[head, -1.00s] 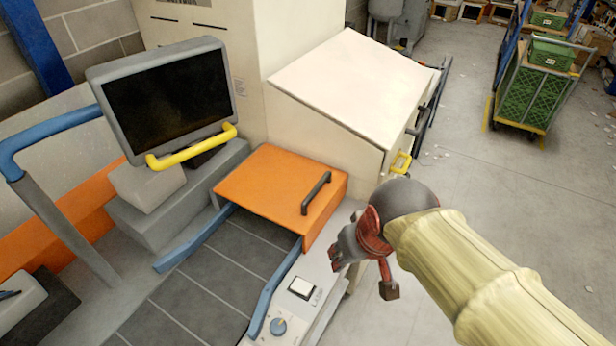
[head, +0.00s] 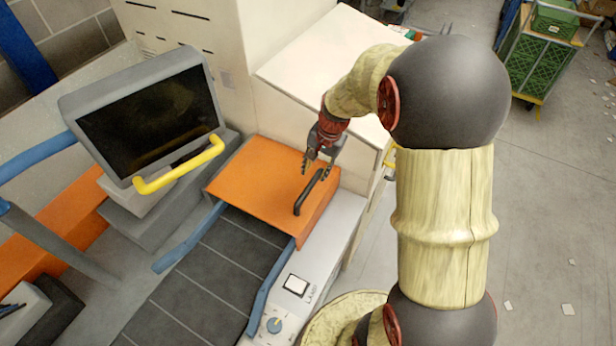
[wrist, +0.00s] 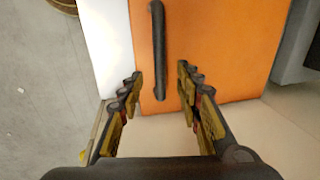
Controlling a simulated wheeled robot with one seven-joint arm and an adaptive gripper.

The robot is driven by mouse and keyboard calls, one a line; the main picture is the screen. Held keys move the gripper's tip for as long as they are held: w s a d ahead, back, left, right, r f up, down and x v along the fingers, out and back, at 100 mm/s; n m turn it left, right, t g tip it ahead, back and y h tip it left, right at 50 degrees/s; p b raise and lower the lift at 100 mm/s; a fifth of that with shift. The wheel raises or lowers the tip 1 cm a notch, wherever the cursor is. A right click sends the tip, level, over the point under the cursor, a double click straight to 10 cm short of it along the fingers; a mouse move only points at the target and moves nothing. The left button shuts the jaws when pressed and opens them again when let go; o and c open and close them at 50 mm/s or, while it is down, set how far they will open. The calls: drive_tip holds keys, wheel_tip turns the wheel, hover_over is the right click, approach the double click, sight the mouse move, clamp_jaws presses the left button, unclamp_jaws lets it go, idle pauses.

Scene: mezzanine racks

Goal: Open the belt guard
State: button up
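The belt guard (head: 250,190) is an orange cover over the far end of the dark belt, and it lies flat and closed. Its black bar handle (head: 308,192) runs along its right part. The guard (wrist: 205,50) and handle (wrist: 158,45) also show in the wrist view. My gripper (head: 320,170) is above the guard, at the handle's far end. In the wrist view my gripper (wrist: 160,90) has its fingers apart, with the handle's end between them in the picture. I see no contact with the handle.
The grey conveyor belt (head: 215,265) has blue side rails (head: 268,290). A white button (head: 296,285) and a blue knob (head: 274,325) sit on the right-hand panel. A screen (head: 150,115) with a yellow handle (head: 180,170) stands left. A cream cabinet (head: 300,75) stands behind.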

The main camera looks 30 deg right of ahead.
sight(311, 185)
drive_tip(key=f, duration=0.5)
drive_tip(key=w+a+f, duration=0.1)
drive_tip(key=f, duration=0.1)
drive_tip(key=shift+f, duration=0.25)
drive_tip(key=c, duration=0.3)
clamp_jaws()
idle(0.5)
